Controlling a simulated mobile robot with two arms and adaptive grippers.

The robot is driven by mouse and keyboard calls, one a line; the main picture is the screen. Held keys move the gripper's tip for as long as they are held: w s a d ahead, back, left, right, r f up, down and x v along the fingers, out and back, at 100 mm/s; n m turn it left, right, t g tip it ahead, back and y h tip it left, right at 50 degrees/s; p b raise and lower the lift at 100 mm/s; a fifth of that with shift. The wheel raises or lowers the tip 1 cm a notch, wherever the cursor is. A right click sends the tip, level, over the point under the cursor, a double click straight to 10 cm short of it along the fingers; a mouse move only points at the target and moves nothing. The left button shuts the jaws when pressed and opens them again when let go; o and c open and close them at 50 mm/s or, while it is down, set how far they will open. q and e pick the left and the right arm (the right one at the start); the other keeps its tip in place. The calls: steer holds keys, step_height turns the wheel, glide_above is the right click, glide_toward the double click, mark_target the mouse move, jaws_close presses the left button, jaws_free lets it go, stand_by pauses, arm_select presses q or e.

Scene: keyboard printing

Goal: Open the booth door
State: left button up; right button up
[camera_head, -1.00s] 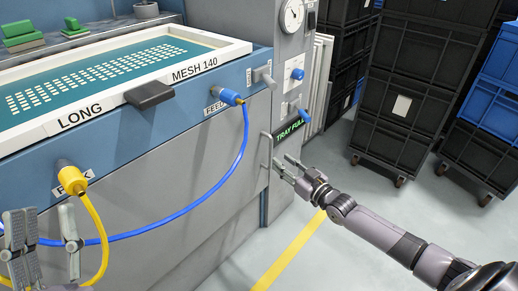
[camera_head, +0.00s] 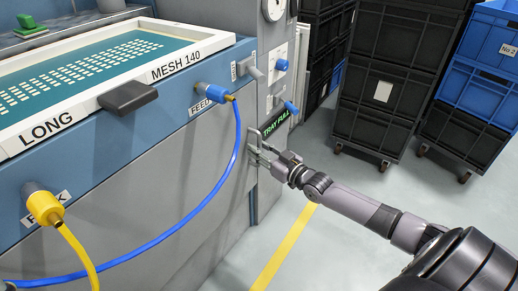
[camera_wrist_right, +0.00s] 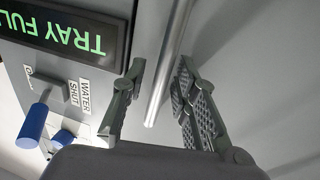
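The booth's grey front panel (camera_head: 165,185), which looks like the door, is flat below the blue rail. A slim metal bar handle (camera_head: 253,143) stands upright at its right edge; in the right wrist view the bar (camera_wrist_right: 168,65) runs between my fingers. My right gripper (camera_head: 262,155) is at this handle. In the right wrist view my right gripper (camera_wrist_right: 160,85) is open, one finger on each side of the bar, with gaps visible on both sides. My left gripper does not show.
A blue hose (camera_head: 236,150) and a yellow hose (camera_head: 82,255) hang across the panel. A "TRAY FULL" display (camera_head: 275,121) and a blue-handled valve (camera_head: 290,107) are right beside the handle. Stacked black crates (camera_head: 385,90) stand behind. The floor (camera_head: 325,245) in front is clear.

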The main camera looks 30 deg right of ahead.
jaws_close()
stand_by(0.6)
